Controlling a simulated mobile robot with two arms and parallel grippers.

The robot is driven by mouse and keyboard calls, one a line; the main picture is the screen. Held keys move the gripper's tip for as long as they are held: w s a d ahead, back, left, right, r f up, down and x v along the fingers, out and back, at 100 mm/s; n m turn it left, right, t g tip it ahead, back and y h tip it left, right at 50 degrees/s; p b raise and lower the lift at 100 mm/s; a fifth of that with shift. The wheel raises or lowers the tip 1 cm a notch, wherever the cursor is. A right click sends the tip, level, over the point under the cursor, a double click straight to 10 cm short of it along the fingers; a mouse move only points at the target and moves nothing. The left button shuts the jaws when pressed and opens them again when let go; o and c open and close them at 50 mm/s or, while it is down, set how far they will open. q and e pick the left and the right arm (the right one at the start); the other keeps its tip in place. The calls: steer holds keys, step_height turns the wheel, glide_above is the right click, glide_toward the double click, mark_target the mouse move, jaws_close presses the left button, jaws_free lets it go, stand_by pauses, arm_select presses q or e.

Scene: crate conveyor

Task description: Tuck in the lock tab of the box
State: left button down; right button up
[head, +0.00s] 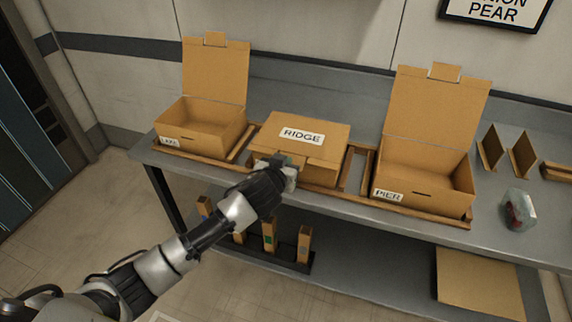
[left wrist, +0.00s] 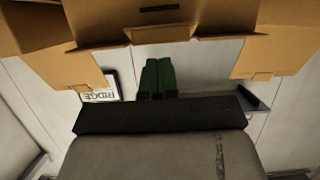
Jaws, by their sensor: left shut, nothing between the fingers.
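The cardboard box labelled RIDGE (head: 322,140) stands in the middle of the bench with its lid down. My left gripper (head: 290,172) is at its front side, near the lid's front edge, shut and empty. The gripper covers the lock tab's place in the head view, so I cannot tell how the tab sits. In the left wrist view, the shut green fingers (left wrist: 157,78) are close to brown cardboard with a dark slot (left wrist: 158,8) in it. Whether they touch is unclear. My right gripper is not in view.
An open box (head: 205,118) stands to the left and an open PIER box (head: 437,120) to the right, lids raised. A clear bag-like item (head: 518,210) and cardboard pieces (head: 522,155) lie at the right. A lower shelf holds a flat cardboard sheet (head: 478,285).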

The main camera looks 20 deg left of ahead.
arm_select(q)
steer(key=shift+w+f, duration=0.3)
steer(key=shift+f, duration=0.4)
